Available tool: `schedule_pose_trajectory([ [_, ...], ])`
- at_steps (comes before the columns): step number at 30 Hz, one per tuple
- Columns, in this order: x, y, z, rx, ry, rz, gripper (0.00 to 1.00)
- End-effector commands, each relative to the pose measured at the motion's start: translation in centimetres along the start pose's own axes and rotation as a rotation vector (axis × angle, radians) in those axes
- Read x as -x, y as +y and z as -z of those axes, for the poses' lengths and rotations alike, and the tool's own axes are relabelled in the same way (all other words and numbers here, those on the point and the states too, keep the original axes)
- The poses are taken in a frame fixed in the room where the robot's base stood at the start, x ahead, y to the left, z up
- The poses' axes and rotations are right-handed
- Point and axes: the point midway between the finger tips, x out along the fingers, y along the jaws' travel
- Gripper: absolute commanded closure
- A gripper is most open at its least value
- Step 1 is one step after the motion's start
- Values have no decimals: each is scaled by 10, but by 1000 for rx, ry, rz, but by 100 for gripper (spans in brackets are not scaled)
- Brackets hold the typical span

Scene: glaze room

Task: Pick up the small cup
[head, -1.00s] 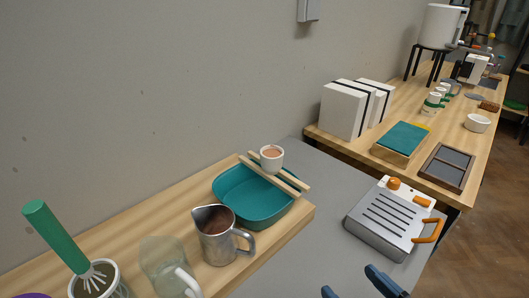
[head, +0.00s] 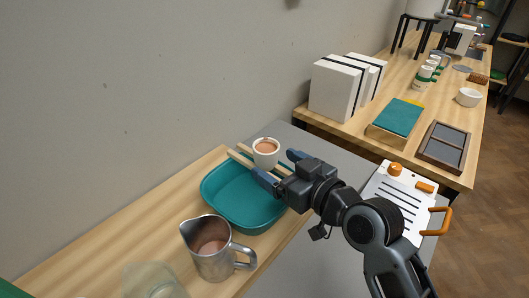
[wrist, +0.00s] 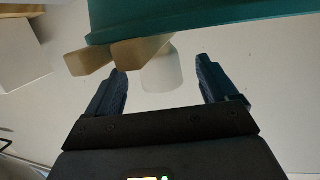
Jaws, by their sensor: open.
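The small cup (head: 266,158) is white, upright, with brown contents. In the wrist view, the pale cup (wrist: 162,74) shows just beyond and between the fingertips of my gripper (wrist: 162,84), apart from both. The stick ends (wrist: 138,52) and basin (wrist: 205,18) fill the top there. My fingers hide parts of the sticks and the basin's right rim in the head view.
A metal pitcher (head: 212,250) with brown contents stands in front of the basin, near a glass jug (head: 150,282). White boxes (head: 338,88) stand on the far table.

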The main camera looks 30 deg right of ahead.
Motion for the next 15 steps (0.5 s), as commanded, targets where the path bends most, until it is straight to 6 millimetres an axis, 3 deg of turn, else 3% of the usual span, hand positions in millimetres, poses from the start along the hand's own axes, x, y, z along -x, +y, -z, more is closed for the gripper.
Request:
schedule_pose_trajectory([
  [9,-42,2,-1,0,0,1,14],
  [15,-51,2,-2,0,0,0,14],
])
